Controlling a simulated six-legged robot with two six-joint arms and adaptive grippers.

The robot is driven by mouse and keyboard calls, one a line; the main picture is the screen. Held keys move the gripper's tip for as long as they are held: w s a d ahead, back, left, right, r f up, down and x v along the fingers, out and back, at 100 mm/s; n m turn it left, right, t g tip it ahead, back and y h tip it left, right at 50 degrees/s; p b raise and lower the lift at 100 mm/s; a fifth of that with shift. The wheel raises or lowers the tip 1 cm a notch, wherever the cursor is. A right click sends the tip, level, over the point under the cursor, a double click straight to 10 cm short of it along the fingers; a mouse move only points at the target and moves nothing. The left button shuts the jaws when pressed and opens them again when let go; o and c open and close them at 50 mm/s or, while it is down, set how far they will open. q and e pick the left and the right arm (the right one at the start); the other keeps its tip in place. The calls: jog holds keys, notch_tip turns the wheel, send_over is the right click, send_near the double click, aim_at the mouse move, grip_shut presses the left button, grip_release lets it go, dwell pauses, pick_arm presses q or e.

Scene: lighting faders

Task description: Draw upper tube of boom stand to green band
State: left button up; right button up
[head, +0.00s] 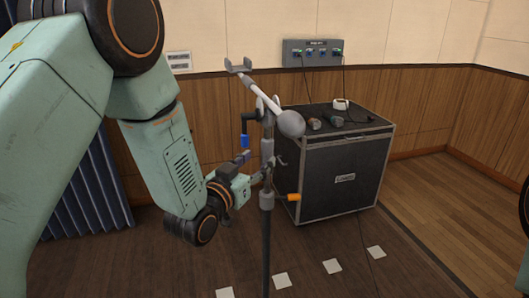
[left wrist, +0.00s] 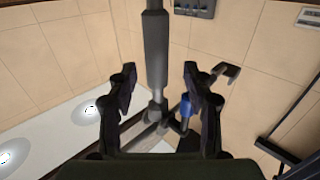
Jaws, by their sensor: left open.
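The boom stand (head: 266,235) stands upright on the dark floor in the head view. Its upper tube (head: 267,150) carries a tilted white boom with a fork at the upper left and a grey counterweight (head: 290,124) at the lower right. A blue-ended crank (head: 245,142) hangs on its left, and an orange knob (head: 294,197) juts right. My left gripper (head: 256,178) is beside the stand at mid-height. In the left wrist view my left gripper (left wrist: 161,100) is open, and a grey tube (left wrist: 155,48) appears between its fingers; contact cannot be told. I see no green band. My right gripper is out of view.
A black flight case (head: 345,180) stands close behind the stand on the right, with small items and a cable on top. A wall panel (head: 312,53) hangs above it. Dark blue folds (head: 85,190) are at the left. Several white squares (head: 332,266) lie on the floor.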

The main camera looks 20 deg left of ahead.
aim_at(267, 155)
pick_arm(q)
jog(key=w, duration=0.1)
jog(key=w+d, duration=0.1)
jog(key=w, duration=0.1)
jog(key=shift+w+d+r, duration=0.1)
jog(key=shift+w+d, duration=0.1)
jog(key=shift+d, duration=0.1)
jog(key=shift+w+a, duration=0.25)
jog(key=shift+w, duration=0.5)
jog(key=shift+d, duration=0.15)
jog(key=shift+d, duration=0.1)
jog(key=shift+c, duration=0.8)
jog(key=shift+a, duration=0.2)
jog(key=c, duration=0.5)
grip_shut()
jog(key=shift+d, duration=0.1)
